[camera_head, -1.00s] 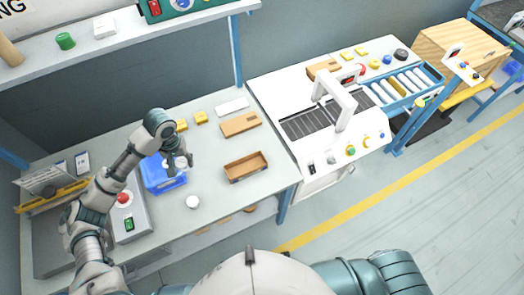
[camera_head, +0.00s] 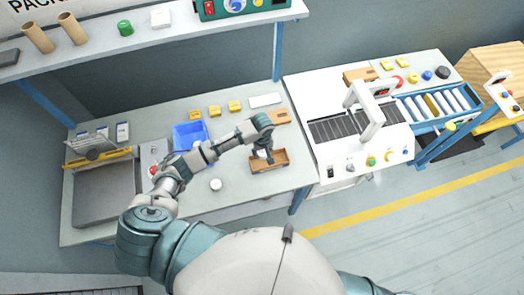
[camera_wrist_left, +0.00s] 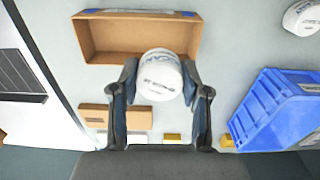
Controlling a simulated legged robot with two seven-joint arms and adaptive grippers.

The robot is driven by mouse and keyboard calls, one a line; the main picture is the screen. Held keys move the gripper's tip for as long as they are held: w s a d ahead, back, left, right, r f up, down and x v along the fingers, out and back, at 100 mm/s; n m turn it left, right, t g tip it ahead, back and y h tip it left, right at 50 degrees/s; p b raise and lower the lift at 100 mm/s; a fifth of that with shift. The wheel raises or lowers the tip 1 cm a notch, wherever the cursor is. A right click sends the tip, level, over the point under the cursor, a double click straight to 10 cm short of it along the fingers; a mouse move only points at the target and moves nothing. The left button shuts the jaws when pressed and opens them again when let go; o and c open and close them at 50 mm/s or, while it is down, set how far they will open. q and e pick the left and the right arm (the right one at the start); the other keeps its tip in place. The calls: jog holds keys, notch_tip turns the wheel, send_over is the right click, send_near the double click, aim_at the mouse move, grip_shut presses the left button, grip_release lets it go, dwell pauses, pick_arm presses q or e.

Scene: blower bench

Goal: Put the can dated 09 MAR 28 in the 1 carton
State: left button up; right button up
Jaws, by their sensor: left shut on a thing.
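My left gripper (camera_head: 266,158) is over the open brown carton (camera_head: 284,160) near the bench's right end. In the left wrist view the gripper (camera_wrist_left: 160,78) is shut on a white can (camera_wrist_left: 158,66), with a finger on each side. The can has dark print that I cannot read, and it overlaps the near side of the open carton (camera_wrist_left: 105,40). I cannot tell its height above the carton. A second white can (camera_head: 216,184) stands on the bench; it also shows in the left wrist view (camera_wrist_left: 303,16). No carton number is readable. My right gripper is out of view.
A blue bin (camera_head: 182,136) stands left of the carton. A flat brown box (camera_head: 281,117) and small yellow blocks (camera_head: 214,111) lie behind. A white machine (camera_head: 330,155) borders the bench at right. Bench between bin and carton is clear.

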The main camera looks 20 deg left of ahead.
aim_at(263, 164)
pick_arm(q)
jog(key=shift+d+f, duration=0.2)
jog(key=shift+f, duration=0.3)
jog(key=shift+f+b, duration=0.3)
jog(key=shift+f, duration=0.6)
jog(key=shift+a+f+b, duration=0.2)
jog(key=shift+f+b, duration=0.25)
jog(key=shift+f, duration=1.25)
jog(key=shift+d+f+b, duration=0.15)
jog(key=shift+f+b, duration=0.3)
jog(key=shift+f, duration=0.95)
jog(key=o, duration=1.2)
